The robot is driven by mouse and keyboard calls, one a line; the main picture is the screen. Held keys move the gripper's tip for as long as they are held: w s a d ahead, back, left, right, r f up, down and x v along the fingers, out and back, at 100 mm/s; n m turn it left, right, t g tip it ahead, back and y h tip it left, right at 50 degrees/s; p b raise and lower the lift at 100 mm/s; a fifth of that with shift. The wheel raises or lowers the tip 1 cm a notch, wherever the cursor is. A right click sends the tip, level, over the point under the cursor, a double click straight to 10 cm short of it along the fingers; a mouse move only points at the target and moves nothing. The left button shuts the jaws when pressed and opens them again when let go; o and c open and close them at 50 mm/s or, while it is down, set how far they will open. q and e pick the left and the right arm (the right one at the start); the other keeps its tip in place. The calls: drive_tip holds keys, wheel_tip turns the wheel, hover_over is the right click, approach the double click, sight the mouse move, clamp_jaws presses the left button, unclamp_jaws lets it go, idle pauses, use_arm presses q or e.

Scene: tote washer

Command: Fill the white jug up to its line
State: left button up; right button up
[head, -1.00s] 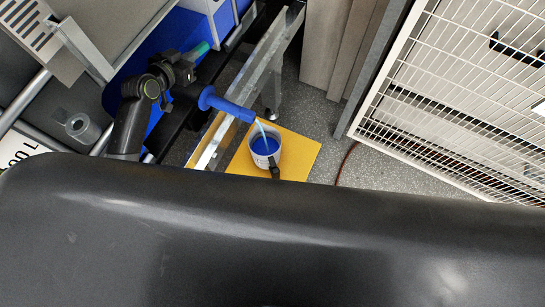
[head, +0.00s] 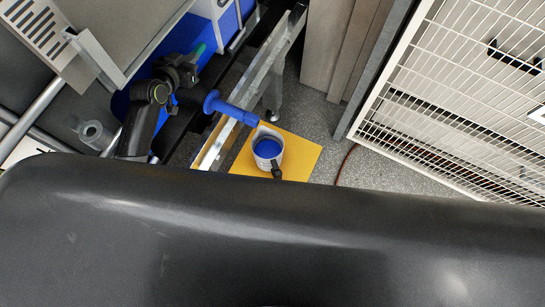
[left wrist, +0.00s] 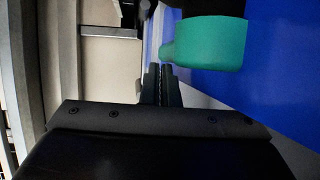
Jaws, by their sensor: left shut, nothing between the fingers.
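The white jug (head: 268,150) stands upright on a yellow mat (head: 304,155), its dark handle toward me. Blue liquid (head: 268,148) is in it; I cannot make out its fill line. A blue spout (head: 232,107) points at the jug from the left, and no stream shows between them. A green tap handle (head: 197,50) is near my left gripper (head: 188,66). In the left wrist view the fingers (left wrist: 161,78) are shut and empty, with the green handle (left wrist: 207,44) just ahead and right; I cannot tell whether they touch. My right gripper is not in view.
A metal rail (head: 245,95) runs beside the spout, left of the jug. A white wire cage (head: 460,100) stands at the right, and grey-brown panels (head: 345,45) stand behind. My dark body covers the foreground.

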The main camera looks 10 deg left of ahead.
use_arm(q)
drive_tip(key=shift+s+a+f+g, duration=0.15)
drive_tip(key=shift+s+a+f, duration=0.1)
drive_tip(key=shift+f, duration=0.15)
drive_tip(key=shift+s+a+f+g, duration=0.15)
drive_tip(key=shift+s+f, duration=0.1)
drive_tip(key=shift+f, duration=0.15)
drive_tip(key=shift+o, duration=1.1)
drive_tip(key=shift+p+v, duration=0.8)
drive_tip(key=shift+p, duration=0.15)
drive_tip(key=shift+o, duration=0.8)
drive_tip(key=shift+s+d+r+p, duration=0.1)
drive_tip(key=shift+s+r+p, duration=0.3)
drive_tip(key=shift+s, duration=0.2)
drive_tip(key=shift+d+p+v, duration=0.15)
drive_tip(key=shift+p+v, duration=0.25)
drive_tip(key=shift+v, duration=0.3)
drive_tip(key=shift+d+p+v, duration=0.1)
drive_tip(key=shift+p+v, duration=0.25)
drive_tip(key=shift+v, duration=0.35)
drive_tip(key=shift+r, duration=0.1)
